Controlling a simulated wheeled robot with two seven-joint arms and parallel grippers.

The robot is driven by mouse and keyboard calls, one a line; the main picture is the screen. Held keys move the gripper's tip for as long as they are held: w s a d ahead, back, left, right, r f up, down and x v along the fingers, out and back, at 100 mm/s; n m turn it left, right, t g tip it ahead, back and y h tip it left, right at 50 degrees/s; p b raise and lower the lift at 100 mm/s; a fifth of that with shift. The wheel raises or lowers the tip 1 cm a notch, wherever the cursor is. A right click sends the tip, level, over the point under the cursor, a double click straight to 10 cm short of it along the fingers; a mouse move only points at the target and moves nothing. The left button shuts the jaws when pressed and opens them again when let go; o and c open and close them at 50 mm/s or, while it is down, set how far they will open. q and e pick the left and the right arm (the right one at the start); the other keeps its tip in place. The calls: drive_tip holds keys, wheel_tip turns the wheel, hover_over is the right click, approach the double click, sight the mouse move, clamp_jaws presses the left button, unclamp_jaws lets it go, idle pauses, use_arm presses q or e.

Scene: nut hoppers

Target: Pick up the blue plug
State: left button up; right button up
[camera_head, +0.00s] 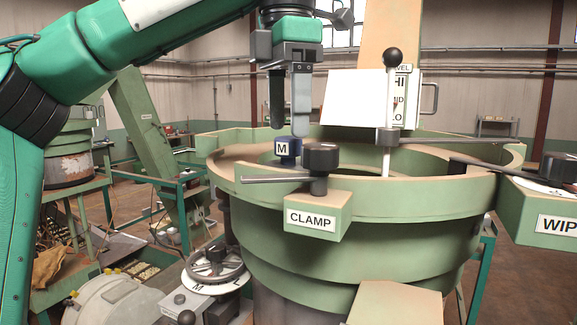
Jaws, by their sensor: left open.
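The blue plug (288,153) is a small dark blue piece with a white "M" label on its left. It sits on the left rim of the green hopper bowl (450,185), behind the clamp. My left gripper (288,134) points down just above the plug, with its two fingers apart and nothing between them. The fingertips look close to the plug's top; I cannot tell whether they touch it. My right gripper is out of view.
A black clamp knob and bar (319,165) stand right of the plug, above the "CLAMP" block (318,212). A ball-topped level rod (390,110) rises at the bowl's middle. A wiper arm (497,168) reaches in from the right. A handwheel (215,268) sits lower left.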

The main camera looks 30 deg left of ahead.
sight(287, 137)
use_arm(q)
drive_tip(key=shift+f, duration=2.35)
drive_tip(key=c, duration=0.7)
drive_tip(key=shift+c, duration=0.2)
drive_tip(key=shift+r, duration=0.1)
drive_tip(key=shift+r, duration=4.8)
